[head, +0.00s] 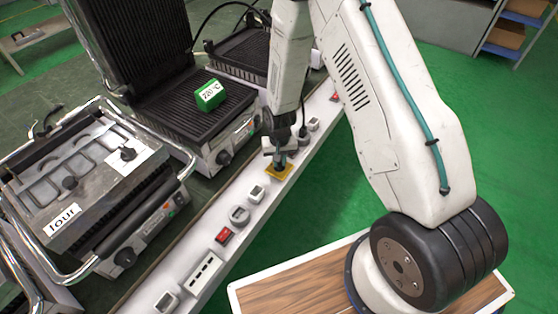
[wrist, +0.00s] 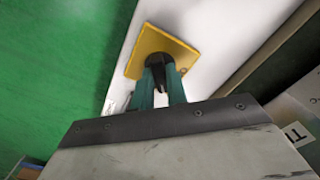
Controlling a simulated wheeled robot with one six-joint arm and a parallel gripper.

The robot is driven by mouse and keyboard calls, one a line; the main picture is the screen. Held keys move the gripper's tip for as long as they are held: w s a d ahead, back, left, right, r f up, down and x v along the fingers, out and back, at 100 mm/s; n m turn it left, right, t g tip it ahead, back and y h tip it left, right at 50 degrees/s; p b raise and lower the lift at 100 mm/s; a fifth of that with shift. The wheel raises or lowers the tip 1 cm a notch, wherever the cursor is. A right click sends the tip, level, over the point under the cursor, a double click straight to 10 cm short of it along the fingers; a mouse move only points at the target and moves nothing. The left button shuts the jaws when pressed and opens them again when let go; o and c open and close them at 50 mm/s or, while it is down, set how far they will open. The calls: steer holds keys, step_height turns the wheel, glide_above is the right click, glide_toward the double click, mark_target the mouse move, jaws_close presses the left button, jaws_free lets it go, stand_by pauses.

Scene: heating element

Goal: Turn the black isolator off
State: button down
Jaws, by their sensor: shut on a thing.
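The black isolator (wrist: 157,62) is a black rotary knob on a square yellow plate (wrist: 150,45). The yellow plate (head: 284,172) also shows in the head view, on the white panel strip, where my gripper mostly hides the knob. My gripper (head: 279,161) points down onto it. In the wrist view my gripper's teal fingers (wrist: 160,82) are on both sides of the knob and shut on it. The exact angle of the knob is hard to tell.
The white panel (head: 190,250) also carries a red switch (head: 224,236), a grey round socket (head: 239,214) and several white fittings. Contact grills stand to the left, one with a green "220 °C" block (head: 210,95). Green floor is clear to the right.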

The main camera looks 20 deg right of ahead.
steer(key=n, duration=0.5)
steer(key=shift+n, duration=2.4)
steer(key=shift+s, duration=0.1)
steer(key=c, duration=1.4)
jaws_free()
steer(key=shift+r, duration=0.1)
step_height(320, 180, up, 8)
steer(key=shift+f, duration=0.15)
